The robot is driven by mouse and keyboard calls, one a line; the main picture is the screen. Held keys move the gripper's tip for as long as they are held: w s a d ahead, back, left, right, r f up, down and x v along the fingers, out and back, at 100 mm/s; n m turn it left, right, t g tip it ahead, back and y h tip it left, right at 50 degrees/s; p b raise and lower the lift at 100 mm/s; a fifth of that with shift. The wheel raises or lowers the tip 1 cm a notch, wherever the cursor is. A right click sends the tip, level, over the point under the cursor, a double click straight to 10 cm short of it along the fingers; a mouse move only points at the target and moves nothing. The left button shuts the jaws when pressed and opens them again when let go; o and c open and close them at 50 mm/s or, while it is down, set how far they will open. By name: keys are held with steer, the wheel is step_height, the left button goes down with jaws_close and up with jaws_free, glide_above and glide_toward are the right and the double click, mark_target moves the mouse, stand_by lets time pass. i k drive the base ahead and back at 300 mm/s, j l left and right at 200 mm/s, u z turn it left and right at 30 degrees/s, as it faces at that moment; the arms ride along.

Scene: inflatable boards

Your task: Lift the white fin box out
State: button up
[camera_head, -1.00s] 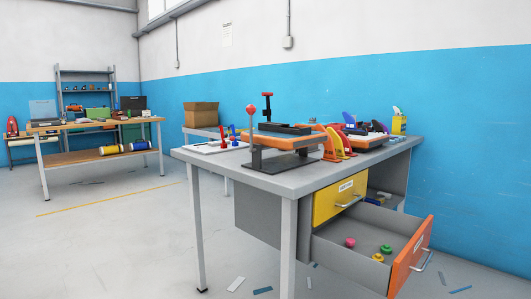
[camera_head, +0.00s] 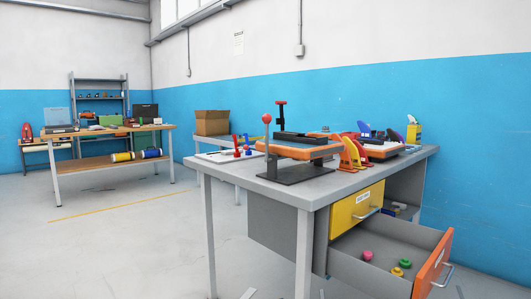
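I cannot make out a white fin box for certain in this view. The grey workbench (camera_head: 325,186) carries a press-like fixture with a red-knobbed lever (camera_head: 266,140) and an orange-edged plate (camera_head: 298,151). The open lower drawer (camera_head: 375,258) with an orange front (camera_head: 432,264) holds a pink cap (camera_head: 367,255), a green cap (camera_head: 404,263) and a yellow cap (camera_head: 397,271). The yellow upper drawer (camera_head: 355,208) is closed. My gripper is not in view.
A white board with red and blue tools (camera_head: 240,148) lies at the bench's far left. A cardboard box (camera_head: 212,121) stands behind. A wooden-topped bench (camera_head: 110,132) stands at the back left. The floor (camera_head: 130,235) on the left is mostly clear. The open drawer juts out at right.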

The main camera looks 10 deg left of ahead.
mark_target(230, 152)
steer(key=i+j, duration=0.15)
steer(key=j, duration=0.25)
steer(key=i+j+z, duration=0.1)
steer(key=j, duration=0.25)
steer(key=i+j, duration=0.2)
steer(key=j, duration=0.2)
steer(key=i+j+z, duration=0.1)
steer(key=j, duration=0.3)
steer(key=i+j, duration=0.2)
steer(key=j, duration=0.2)
steer(key=i+j+z, duration=0.1)
steer(key=j, duration=0.35)
